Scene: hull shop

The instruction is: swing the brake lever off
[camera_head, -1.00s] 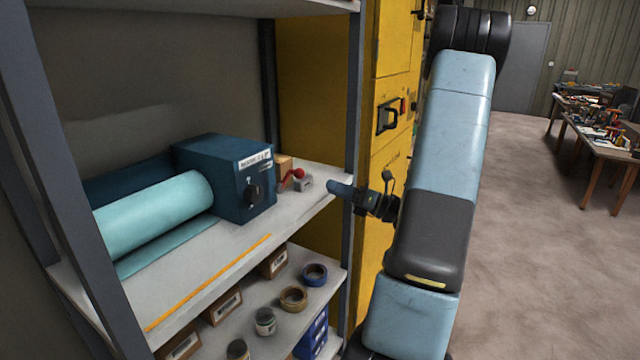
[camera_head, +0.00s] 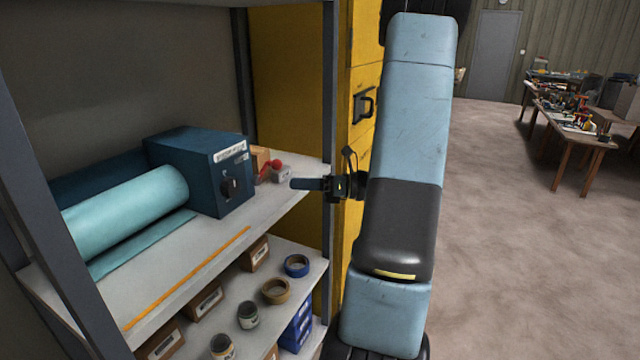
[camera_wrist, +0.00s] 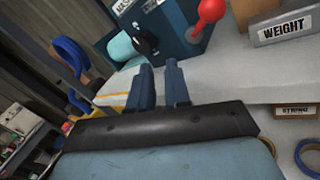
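The red-knobbed lever (camera_head: 270,167) stands at the right side of the dark blue box (camera_head: 205,175) on the upper shelf. In the wrist view the red knob (camera_wrist: 211,10) is at the top, right of the fingers, with its lower arm reaching down beside the box (camera_wrist: 178,38). A black dial (camera_head: 231,188) is on the box's front face. My gripper (camera_head: 294,184) is at the shelf's right front, near the lever but apart from it. In the wrist view my gripper (camera_wrist: 160,67) has a gap between its two fingers and nothing in it.
A grey weight block (camera_wrist: 285,30) sits right of the lever. A teal roll (camera_head: 125,210) lies left of the box. The shelf post (camera_head: 329,110) and yellow cabinet (camera_head: 290,80) are close to my arm. Tapes and tins fill the lower shelf.

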